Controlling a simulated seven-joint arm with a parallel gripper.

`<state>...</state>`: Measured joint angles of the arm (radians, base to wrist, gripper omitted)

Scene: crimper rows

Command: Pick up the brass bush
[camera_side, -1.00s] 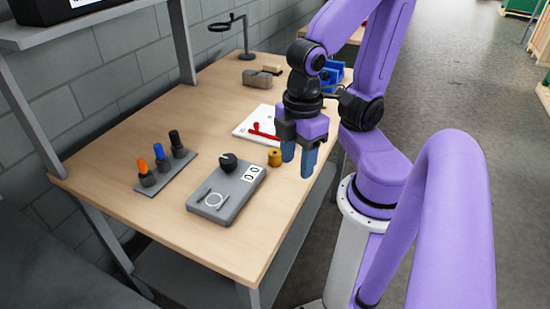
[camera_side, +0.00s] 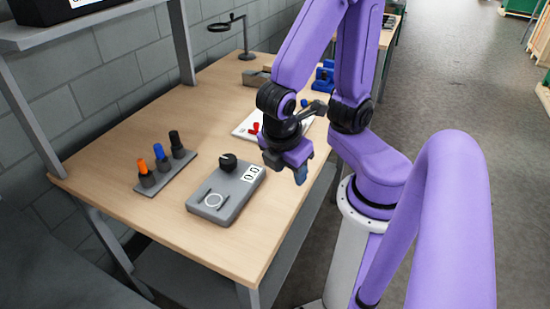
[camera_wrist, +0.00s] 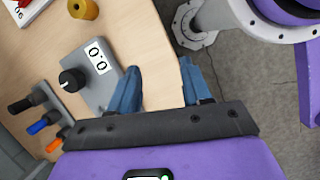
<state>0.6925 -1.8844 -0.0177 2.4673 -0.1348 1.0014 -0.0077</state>
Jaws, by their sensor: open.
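The brass bush (camera_wrist: 83,8) stands on the wooden table near the top edge of the wrist view, up and left of my fingers. In the side view it is hidden behind my gripper (camera_side: 300,174). The wrist view shows the two blue fingers of my gripper (camera_wrist: 160,75) spread apart with nothing between them, over the table's edge. My gripper is apart from the bush.
A grey box with a black knob and 0.0 display (camera_side: 212,204) lies beside my gripper. A rack with orange, blue and black-handled tools (camera_side: 166,172) stands to its left. A white sheet (camera_side: 242,130) with a red item lies behind. The table's front left is clear.

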